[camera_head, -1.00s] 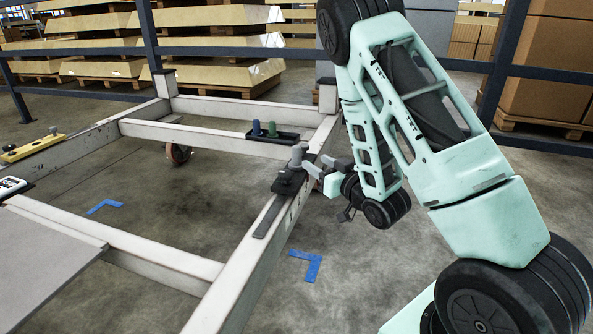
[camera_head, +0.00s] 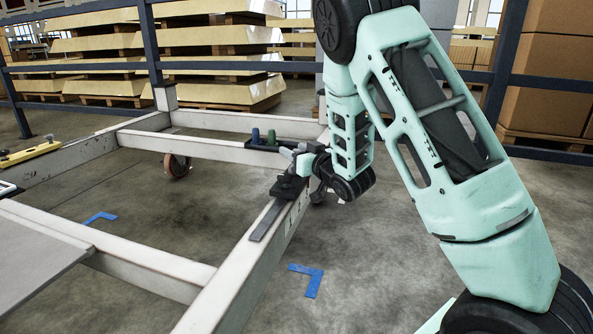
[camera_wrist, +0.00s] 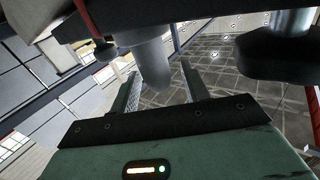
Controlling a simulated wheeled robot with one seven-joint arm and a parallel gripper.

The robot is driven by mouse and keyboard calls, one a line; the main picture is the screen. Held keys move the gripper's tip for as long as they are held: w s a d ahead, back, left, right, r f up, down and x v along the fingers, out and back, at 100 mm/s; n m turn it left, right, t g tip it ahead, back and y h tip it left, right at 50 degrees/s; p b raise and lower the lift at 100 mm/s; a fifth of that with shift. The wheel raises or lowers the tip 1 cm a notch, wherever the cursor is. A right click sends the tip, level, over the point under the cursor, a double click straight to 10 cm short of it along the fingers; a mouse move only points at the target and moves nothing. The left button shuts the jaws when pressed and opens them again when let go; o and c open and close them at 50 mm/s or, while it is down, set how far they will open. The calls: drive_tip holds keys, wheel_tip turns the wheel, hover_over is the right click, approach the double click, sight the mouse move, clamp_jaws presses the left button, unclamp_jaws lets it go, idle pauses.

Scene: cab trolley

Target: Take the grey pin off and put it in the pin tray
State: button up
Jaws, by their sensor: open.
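The grey pin (camera_head: 302,147) stands on a dark block on the trolley's near right rail, partly hidden by my gripper in the head view. In the wrist view the grey pin (camera_wrist: 152,62) is a thick cylinder whose free end lies between my two fingers. My gripper (camera_wrist: 161,90) is open, with a finger on either side of the pin; a gap shows on the right side. In the head view my gripper (camera_head: 296,158) is at the pin's height. The pin tray (camera_head: 262,147) is dark, on the far crossbar, holding a blue pin (camera_head: 255,135) and a green pin (camera_head: 271,137).
The dark block (camera_head: 287,187) and a flat strip (camera_head: 265,220) lie on the rail below my gripper. A caster (camera_head: 176,165) is under the far crossbar. A dark blue fence (camera_head: 230,51) runs behind the trolley. The frame's middle is open floor.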

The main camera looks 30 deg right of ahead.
clamp_jaws()
drive_tip(key=shift+r, duration=0.1)
